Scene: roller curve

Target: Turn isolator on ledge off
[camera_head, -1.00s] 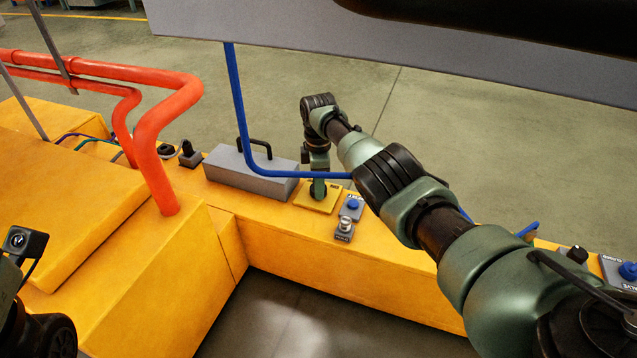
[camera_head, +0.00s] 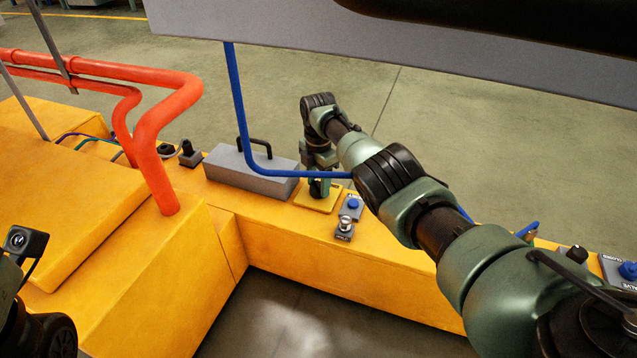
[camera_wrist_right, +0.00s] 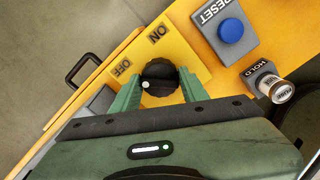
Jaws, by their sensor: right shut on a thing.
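The isolator is a black round knob (camera_wrist_right: 160,76) on a yellow plate (camera_wrist_right: 188,50) marked ON and OFF. The plate (camera_head: 327,204) lies on the orange ledge in the head view. My right gripper (camera_wrist_right: 159,84) is shut on the knob, with a green finger on either side of it. A white dot on the knob faces left in the wrist view, nearer the OFF label than the ON label. In the head view, my right gripper (camera_head: 319,188) points down at the plate and hides most of the knob. My left gripper is not in view.
A blue RESET button (camera_wrist_right: 231,30) and a silver HOLD knob (camera_wrist_right: 280,90) sit close beside the plate. A grey box with a black handle (camera_head: 250,172) stands left of it. A blue pipe (camera_head: 236,100) runs past my right arm. Red pipes (camera_head: 160,120) rise at left.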

